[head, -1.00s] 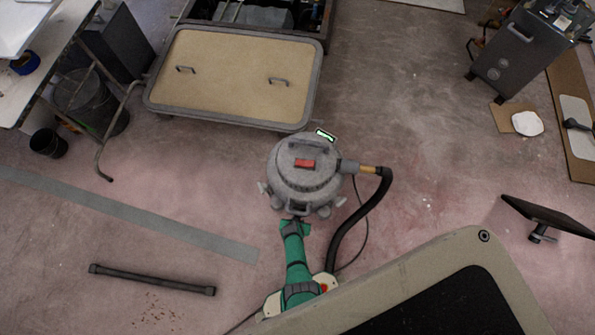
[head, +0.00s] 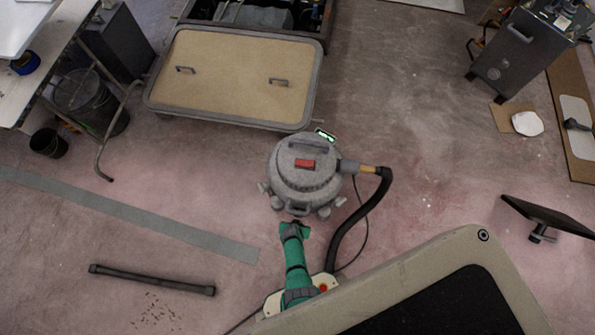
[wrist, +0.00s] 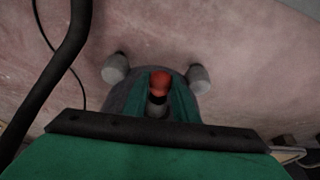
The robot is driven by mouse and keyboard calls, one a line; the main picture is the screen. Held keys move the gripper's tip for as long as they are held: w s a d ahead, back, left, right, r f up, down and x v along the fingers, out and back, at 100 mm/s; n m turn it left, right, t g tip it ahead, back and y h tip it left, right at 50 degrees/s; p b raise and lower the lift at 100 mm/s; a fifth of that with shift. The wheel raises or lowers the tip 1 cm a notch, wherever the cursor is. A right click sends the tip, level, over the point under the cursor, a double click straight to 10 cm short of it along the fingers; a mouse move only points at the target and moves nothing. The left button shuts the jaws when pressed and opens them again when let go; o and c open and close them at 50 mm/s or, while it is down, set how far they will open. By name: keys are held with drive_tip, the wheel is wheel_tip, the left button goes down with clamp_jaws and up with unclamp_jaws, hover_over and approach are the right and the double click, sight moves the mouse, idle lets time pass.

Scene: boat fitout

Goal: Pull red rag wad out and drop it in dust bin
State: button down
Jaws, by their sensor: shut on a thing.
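The red rag wad (wrist: 160,82) shows in the wrist view as a small red lump between my green-sleeved fingers, above a short grey cylindrical piece. My gripper (wrist: 160,98) is shut on it. In the head view my gripper (head: 294,228) is just below the grey shop vacuum (head: 303,180), by its front edge; the wad cannot be made out there. A small black bucket (head: 48,143) and a larger dark grey bin (head: 88,100) stand at the left; I cannot tell which is the dust bin.
A black hose (head: 362,215) curves down on the vacuum's right. A large pale-rimmed panel (head: 440,250) fills the lower right. A dark bar (head: 152,279) and a grey floor strip (head: 130,216) lie at left. A tan hatch lid (head: 230,75) lies behind. Floor left of the vacuum is mostly clear.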

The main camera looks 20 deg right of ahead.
drive_tip(key=shift+s+a, duration=0.55)
drive_tip(key=shift+s, duration=0.2)
drive_tip(key=shift+s+a, duration=0.5)
drive_tip(key=shift+s, duration=0.25)
idle(0.3)
